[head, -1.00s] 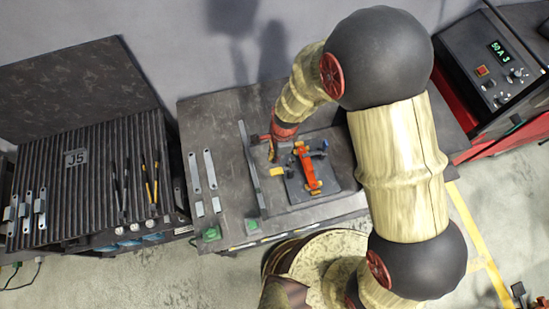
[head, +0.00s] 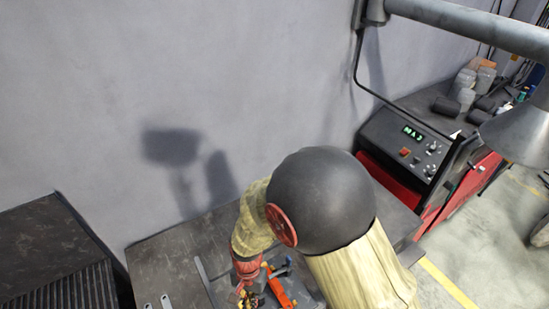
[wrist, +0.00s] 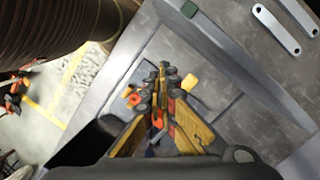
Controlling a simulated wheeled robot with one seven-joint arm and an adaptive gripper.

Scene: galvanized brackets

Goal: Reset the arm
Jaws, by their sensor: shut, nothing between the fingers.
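My gripper (head: 246,294) is low in the head view, at the left of an orange toggle clamp (head: 279,291) on the workbench (head: 165,262). In the wrist view my gripper (wrist: 163,75) has its yellow fingers together with nothing between them. Parts of the fixture, orange and yellow (wrist: 188,83), show behind the fingers, which hide much of it. I cannot tell the exact height of the fingertips above the bench.
Two flat metal strips (wrist: 275,28) lie on the bench. A long metal rail (head: 205,284) lies left of the clamp. A ribbed dark table (head: 65,290) is at left. A control box (head: 408,140) on a red unit and an overhead pipe (head: 470,28) are at right.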

